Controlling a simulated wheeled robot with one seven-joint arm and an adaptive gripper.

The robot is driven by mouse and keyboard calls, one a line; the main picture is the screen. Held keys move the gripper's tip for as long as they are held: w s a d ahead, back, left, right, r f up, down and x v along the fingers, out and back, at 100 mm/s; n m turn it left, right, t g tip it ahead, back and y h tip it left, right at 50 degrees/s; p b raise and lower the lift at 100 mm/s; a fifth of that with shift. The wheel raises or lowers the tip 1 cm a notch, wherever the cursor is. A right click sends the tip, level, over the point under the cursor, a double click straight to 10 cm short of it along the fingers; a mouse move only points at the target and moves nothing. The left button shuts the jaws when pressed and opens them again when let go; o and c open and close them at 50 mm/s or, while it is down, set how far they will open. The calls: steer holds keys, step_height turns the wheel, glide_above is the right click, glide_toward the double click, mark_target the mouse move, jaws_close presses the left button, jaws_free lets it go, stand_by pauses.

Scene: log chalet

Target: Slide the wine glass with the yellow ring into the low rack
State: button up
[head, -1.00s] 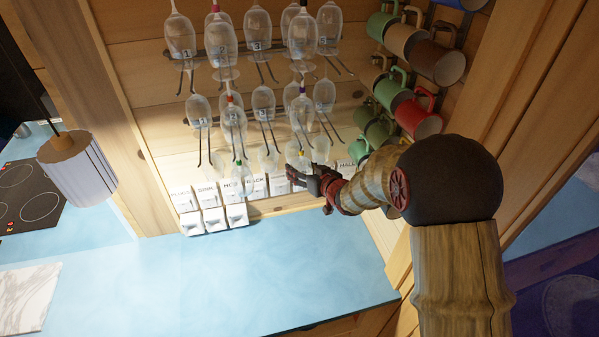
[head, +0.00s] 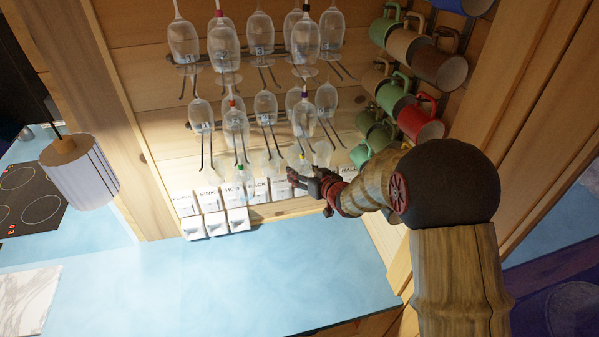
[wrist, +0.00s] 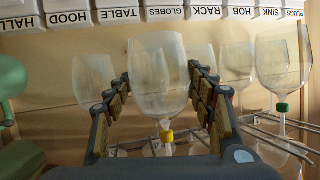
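The wine glass with the yellow ring (wrist: 160,72) is upside down with its bowl between the fingers of my gripper (wrist: 160,78) in the wrist view, which is inverted. Both fingers flank the bowl closely; whether they press on it is unclear. The ring (wrist: 166,136) shows on its stem. In the head view the glass (head: 303,164) is small, beside my gripper (head: 311,176) below the lower hanging row. Metal rods of the low rack (wrist: 280,142) run beside a green-ringed glass (wrist: 283,62). The yellow-ringed glass's foot is hidden, and its place relative to the rods is unclear.
More glasses hang in rows above, including a red-ringed one (head: 236,124). Green and red mugs (head: 419,121) hang close at the right, near my arm. Labelled white blocks (head: 232,192) line the shelf behind and left. The blue counter (head: 230,285) in front is clear.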

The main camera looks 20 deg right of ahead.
steer(key=o, duration=0.5)
steer(key=shift+p+v, duration=1.2)
steer(key=shift+v, duration=2.3)
stand_by(1.6)
steer(key=shift+s+r, duration=0.1)
stand_by(0.5)
steer(key=v, duration=1.1)
steer(key=shift+s+d+r, duration=0.1)
steer(key=shift+s+r, duration=0.05)
steer(key=shift+s, duration=0.15)
